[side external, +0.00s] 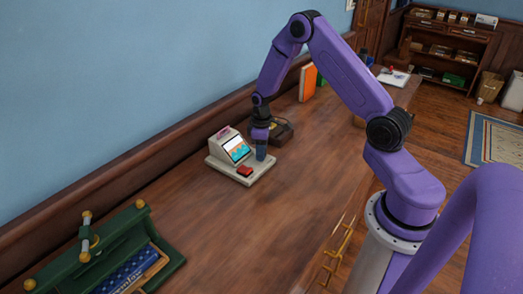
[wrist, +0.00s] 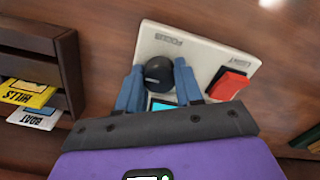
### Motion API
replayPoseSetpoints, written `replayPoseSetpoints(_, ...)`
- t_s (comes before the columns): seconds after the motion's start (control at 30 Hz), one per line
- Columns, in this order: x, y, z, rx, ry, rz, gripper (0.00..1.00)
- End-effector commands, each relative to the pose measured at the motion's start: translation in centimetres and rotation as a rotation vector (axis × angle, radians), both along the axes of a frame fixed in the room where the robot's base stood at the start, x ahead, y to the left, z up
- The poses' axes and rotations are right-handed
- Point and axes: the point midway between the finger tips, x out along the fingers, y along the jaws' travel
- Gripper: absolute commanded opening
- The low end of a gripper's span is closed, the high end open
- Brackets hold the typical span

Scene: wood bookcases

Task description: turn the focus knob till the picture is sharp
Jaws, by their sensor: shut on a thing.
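The viewer (side external: 222,158) is a pale device with a screen (side external: 237,149) on the wooden desk; the screen shows a blue and orange picture too small to judge for sharpness. In the wrist view its pale base (wrist: 205,48) carries a round black focus knob (wrist: 158,72) beside the label FOCUS. A red rocker switch (wrist: 228,84) sits to the right by another label; it also shows in the side view (side external: 245,171). My gripper (wrist: 159,88) points down with its blue fingers on either side of the knob, shut on it. My gripper hides part of the screen in the wrist view.
A dark slotted holder (wrist: 35,58) with cards marked HILLS (wrist: 27,93) and BOAT (wrist: 35,118) stands close on the left in the wrist view. A green case (side external: 110,250) lies at the near left of the desk. The desk (side external: 200,215) before the viewer is clear.

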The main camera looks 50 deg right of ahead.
Motion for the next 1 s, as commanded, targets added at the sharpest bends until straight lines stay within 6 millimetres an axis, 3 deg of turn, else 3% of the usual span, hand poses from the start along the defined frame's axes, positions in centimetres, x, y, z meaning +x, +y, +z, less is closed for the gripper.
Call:
replayPoseSetpoints(0.27, 0.00, 0.00, 0.04, 0.000, 0.000, -0.088, 0.05)
replayPoseSetpoints(1.0, 0.01, 0.00, 0.07, 0.000, 0.000, -0.547, 0.05)
